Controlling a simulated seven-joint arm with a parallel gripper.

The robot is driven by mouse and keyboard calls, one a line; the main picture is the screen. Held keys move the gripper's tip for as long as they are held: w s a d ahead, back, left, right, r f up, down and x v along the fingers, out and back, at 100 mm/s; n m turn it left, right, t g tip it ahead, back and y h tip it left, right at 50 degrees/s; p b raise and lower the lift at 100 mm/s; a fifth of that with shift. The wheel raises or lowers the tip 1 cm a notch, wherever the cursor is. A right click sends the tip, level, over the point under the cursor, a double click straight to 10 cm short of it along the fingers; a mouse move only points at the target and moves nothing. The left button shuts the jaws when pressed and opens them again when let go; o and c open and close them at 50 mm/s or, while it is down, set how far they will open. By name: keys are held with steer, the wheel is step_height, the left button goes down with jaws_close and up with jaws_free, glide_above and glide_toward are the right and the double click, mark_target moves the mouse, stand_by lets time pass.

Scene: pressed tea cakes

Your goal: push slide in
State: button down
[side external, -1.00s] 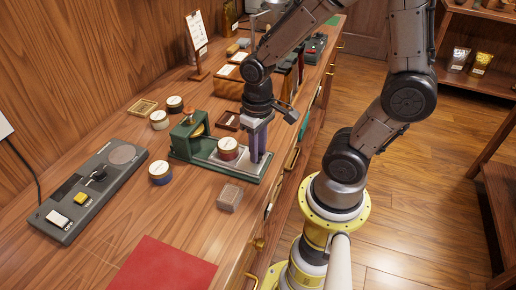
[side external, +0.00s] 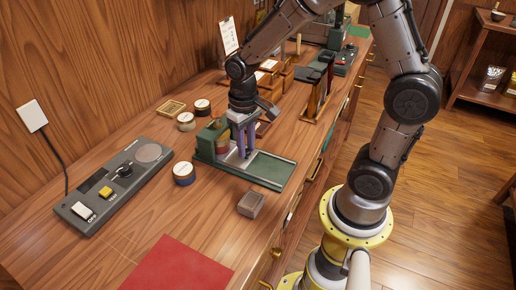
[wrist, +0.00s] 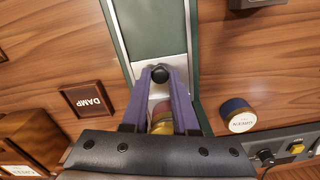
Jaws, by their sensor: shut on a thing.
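The green press (side external: 212,135) stands on the wooden counter with a long green track (side external: 268,170) running out to its right. The pale metal slide (wrist: 146,72) sits at the press end of the track, so the outer track lies bare. A round tin (side external: 221,144) rides on the slide, close in at the press; it also shows partly hidden between my fingers in the wrist view (wrist: 163,117). My gripper (side external: 243,154) points down over the slide. In the wrist view its purple fingers (wrist: 160,76) are shut on the slide's black knob (wrist: 160,73).
A blue tin (side external: 183,174) and a grey control box (side external: 115,185) stand left of the press. A small block (side external: 251,204) lies in front of the track. A red mat (side external: 178,265) lies nearer. A DAMP tray (wrist: 88,99) is beside the track.

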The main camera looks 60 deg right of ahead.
steer(key=shift+w+r, duration=0.1)
steer(key=shift+w, duration=0.25)
steer(key=c, duration=1)
jaws_free()
steer(key=o, duration=0.3)
steer(key=shift+s, duration=0.1)
step_height(320, 180, up, 14)
steer(key=shift+f, duration=0.15)
